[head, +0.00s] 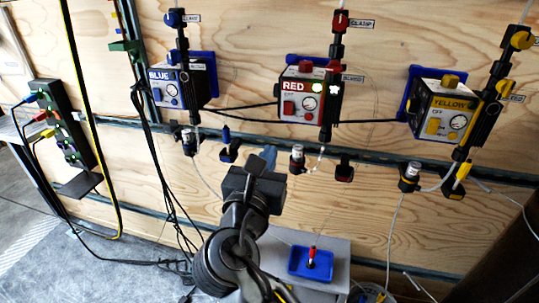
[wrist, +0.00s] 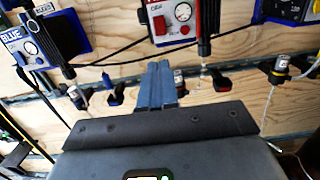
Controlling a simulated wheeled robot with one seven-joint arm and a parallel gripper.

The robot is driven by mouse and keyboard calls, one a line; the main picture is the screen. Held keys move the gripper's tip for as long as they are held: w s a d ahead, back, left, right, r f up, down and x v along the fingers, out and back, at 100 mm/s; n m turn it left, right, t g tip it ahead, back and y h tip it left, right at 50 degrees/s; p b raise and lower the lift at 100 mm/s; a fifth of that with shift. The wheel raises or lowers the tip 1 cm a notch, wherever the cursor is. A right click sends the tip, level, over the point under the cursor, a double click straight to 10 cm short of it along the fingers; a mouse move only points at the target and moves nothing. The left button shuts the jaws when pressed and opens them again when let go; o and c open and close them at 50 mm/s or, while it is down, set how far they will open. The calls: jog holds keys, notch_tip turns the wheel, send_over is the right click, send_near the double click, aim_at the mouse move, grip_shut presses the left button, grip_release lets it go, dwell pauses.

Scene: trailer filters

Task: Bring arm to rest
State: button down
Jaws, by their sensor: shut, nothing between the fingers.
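My gripper (head: 268,158) is raised in front of the plywood wall, below and left of the red box. In the wrist view its blue-grey fingers (wrist: 159,88) are together, with nothing between them.
A grey stand (head: 335,249) below the wall holds a blue tray (head: 297,264) with a red-tipped item upright in it. A dark power strip (head: 62,125) with plugs is at the left. Loose cables hang at left and right. A dark post stands at lower right.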

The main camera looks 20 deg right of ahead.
jog(key=s+d+f+m+g+y, duration=0.1)
jog(key=s+d+f+m+y, duration=0.2)
jog(key=s+f+m+y, duration=1.05)
jog(key=s+f+m+h, duration=0.1)
jog(key=s+f, duration=0.1)
jog(key=s, duration=0.7)
jog(key=s+f+m+h, duration=0.1)
jog(key=s+f+m, duration=0.15)
jog(key=s, duration=0.55)
jog(key=s+d+r+m, duration=0.2)
jog(key=s+r+m, duration=0.6)
jog(key=s+m, duration=0.3)
jog(key=shift+s+r+m+t, duration=0.2)
jog(key=shift+s+m+t, duration=0.1)
jog(key=shift+s+m, duration=0.15)
